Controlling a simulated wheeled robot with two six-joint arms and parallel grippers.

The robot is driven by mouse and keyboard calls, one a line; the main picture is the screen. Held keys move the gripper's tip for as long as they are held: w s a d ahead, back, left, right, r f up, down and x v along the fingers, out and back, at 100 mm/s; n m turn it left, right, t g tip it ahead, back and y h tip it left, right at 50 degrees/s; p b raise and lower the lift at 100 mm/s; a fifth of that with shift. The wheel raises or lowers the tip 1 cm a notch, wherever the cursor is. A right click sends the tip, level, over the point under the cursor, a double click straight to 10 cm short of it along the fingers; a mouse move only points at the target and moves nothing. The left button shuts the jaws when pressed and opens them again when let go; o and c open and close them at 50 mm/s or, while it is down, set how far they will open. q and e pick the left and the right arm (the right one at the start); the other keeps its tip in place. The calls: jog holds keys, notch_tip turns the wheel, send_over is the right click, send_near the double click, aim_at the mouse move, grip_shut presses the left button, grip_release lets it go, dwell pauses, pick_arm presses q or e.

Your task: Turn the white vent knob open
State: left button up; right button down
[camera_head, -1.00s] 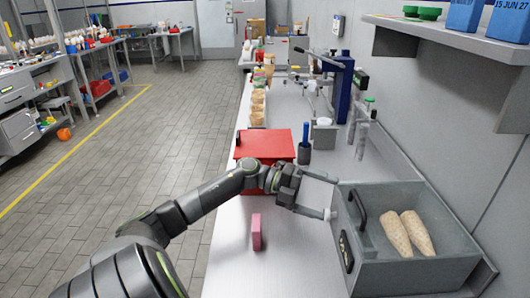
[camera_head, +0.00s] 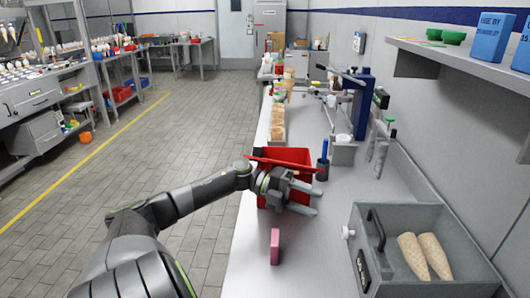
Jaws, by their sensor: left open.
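The white vent knob (camera_head: 348,232) is a small round knob on the left side of an open grey metal box (camera_head: 345,272), near its far left corner. Its turn position is too small to read. My left gripper (camera_head: 317,200) is open and empty, its fingers pointing right, above the counter beside the red box. It is apart from the knob, to its upper left in the head view. My right gripper is not in view.
Two waffle cones (camera_head: 426,257) lie in the grey box, which has a black handle (camera_head: 376,229). A red box (camera_head: 290,153) stands behind my left gripper, its lid looking tilted. A pink block (camera_head: 275,246) stands on the counter (camera_head: 310,260). A shelf overhangs at right.

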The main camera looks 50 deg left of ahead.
pick_arm(q)
jog(key=r+p+v, duration=0.1)
jog(key=p+v, duration=0.3)
jog(key=v, duration=0.7)
jog(key=shift+s+r, duration=0.35)
jog(key=shift+s, duration=0.15)
dwell(0.3)
jog(key=shift+d, duration=0.1)
dwell(0.4)
